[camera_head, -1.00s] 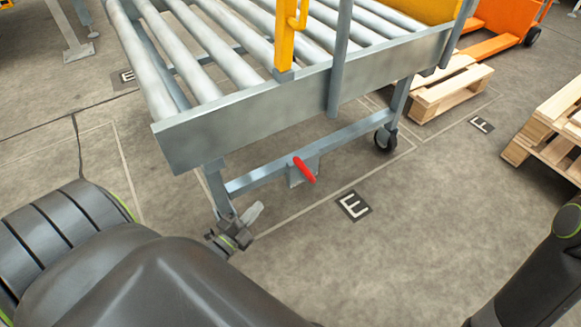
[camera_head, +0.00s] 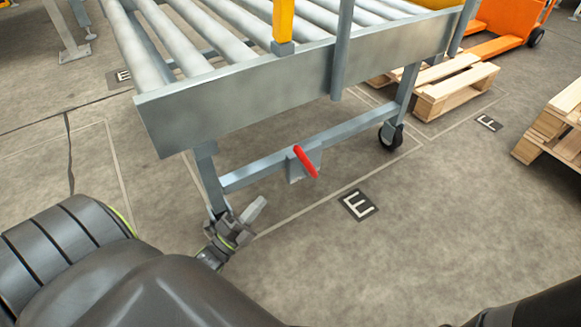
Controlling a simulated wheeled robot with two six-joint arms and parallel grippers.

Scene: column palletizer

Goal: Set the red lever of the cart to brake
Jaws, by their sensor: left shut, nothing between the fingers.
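The red lever (camera_head: 305,162) sits on a small grey plate on the lower crossbar (camera_head: 262,171) of the roller cart (camera_head: 235,104). It slants, with its upper end to the left and its lower end to the right. My left gripper (camera_head: 256,209) is by the foot of the cart's near left leg, left of and below the lever and apart from it. It is shut and holds nothing. My right gripper is not in view; only a dark part of my right arm shows at the bottom right.
A caster wheel (camera_head: 391,136) stands under the cart's right leg. Wooden pallets (camera_head: 455,88) and an orange pallet truck (camera_head: 510,22) are at the upper right. The floor right of the lever, around the E marker (camera_head: 357,205), is clear.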

